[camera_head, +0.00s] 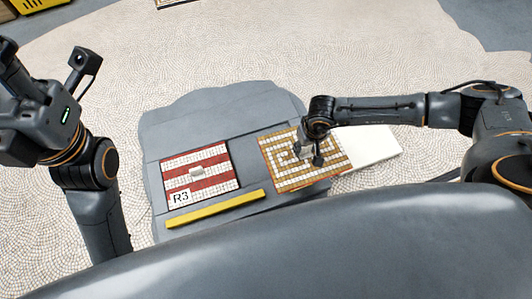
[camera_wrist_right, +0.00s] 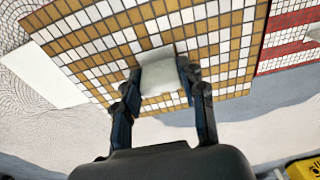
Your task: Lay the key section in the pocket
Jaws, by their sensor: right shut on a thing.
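The key section is a square mosaic panel (camera_head: 279,149) with a gold and white Greek key pattern and a pale block on top as a grip. My right gripper (camera_head: 311,150) is over it. In the right wrist view both fingers (camera_wrist_right: 161,95) close on the sides of the pale block (camera_wrist_right: 160,72). The panel lies over the right part of the grey slab, its right edge beside a white board. I cannot tell whether it rests or hangs just above.
A red and white striped panel (camera_head: 227,179) marked R3, with its own pale block, lies on the grey slab (camera_head: 190,122) to the left. A yellow bar (camera_head: 215,208) lies in front of it. The white board (camera_head: 376,147) is at right. A yellow crate (camera_head: 35,4) stands far back.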

